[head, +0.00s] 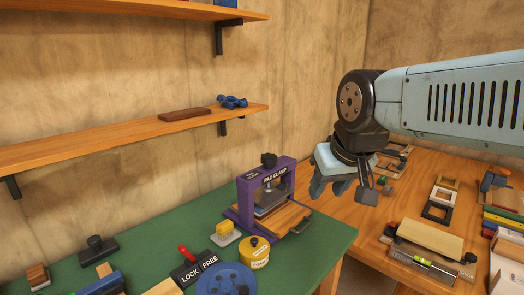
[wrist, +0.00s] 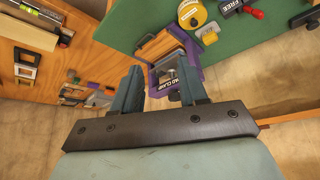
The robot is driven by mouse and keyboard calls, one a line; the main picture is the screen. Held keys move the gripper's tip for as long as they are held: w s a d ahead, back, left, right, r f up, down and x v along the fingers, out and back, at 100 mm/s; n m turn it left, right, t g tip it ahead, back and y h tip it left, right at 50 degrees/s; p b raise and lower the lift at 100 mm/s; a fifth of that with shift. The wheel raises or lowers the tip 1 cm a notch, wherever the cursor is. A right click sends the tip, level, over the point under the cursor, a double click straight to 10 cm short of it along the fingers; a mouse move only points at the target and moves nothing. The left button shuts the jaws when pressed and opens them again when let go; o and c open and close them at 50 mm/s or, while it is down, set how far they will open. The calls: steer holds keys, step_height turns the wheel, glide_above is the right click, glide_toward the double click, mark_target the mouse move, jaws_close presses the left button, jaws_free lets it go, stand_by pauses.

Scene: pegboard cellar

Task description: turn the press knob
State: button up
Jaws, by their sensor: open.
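The purple press (head: 245,208), labelled PAD CLAMP, stands on the green bench top. Its black knob (head: 268,159) sits on top of the frame, and a pad hangs inside over a wooden base. My gripper (head: 328,188) is above and to the right of the press, apart from it, with its fingers pointing down. In the wrist view, my gripper (wrist: 158,76) has its fingers spread with nothing between them.
A yellow round tin (head: 256,254), a yellow block on a pale base (head: 225,233) and a LOCK/FREE lever (head: 188,256) stand close to the press. A wooden shelf (head: 130,130) runs along the wall at left. A wooden table (head: 400,205) with tools lies to the right.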

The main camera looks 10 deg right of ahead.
steer(key=shift+w, duration=0.1)
steer(key=o, duration=0.3)
steer(key=shift+w+r, duration=0.25)
steer(key=o, duration=0.6)
steer(key=w+r+n, duration=0.3)
steer(key=w+n, duration=0.3)
steer(key=w, duration=0.1)
steer(key=shift+a+n+h, duration=0.3)
steer(key=shift+a+h, duration=0.05)
steer(key=shift+h, duration=0.05)
steer(key=w+n, duration=0.2)
steer(key=w, duration=0.1)
steer(key=w+r+n, duration=0.1)
steer(key=w+n, duration=0.2)
steer(key=w+r+n+g, duration=0.1)
steer(key=w+n, duration=0.1)
steer(key=w, duration=0.2)
steer(key=shift+a+r+n+h, duration=0.1)
steer(key=shift+a+n+h, duration=0.25)
steer(key=shift+n+h, duration=0.05)
steer(key=n, duration=1.5)
glide_above(269, 155)
steer(key=s+a, duration=0.3)
steer(key=s, duration=0.2)
step_height(269, 155, down, 3)
steer(key=shift+g+h, duration=0.3)
steer(key=shift+g, duration=0.1)
steer(key=x, duration=1.4)
steer(key=shift+w+d+r, duration=0.1)
steer(key=shift+w, duration=0.05)
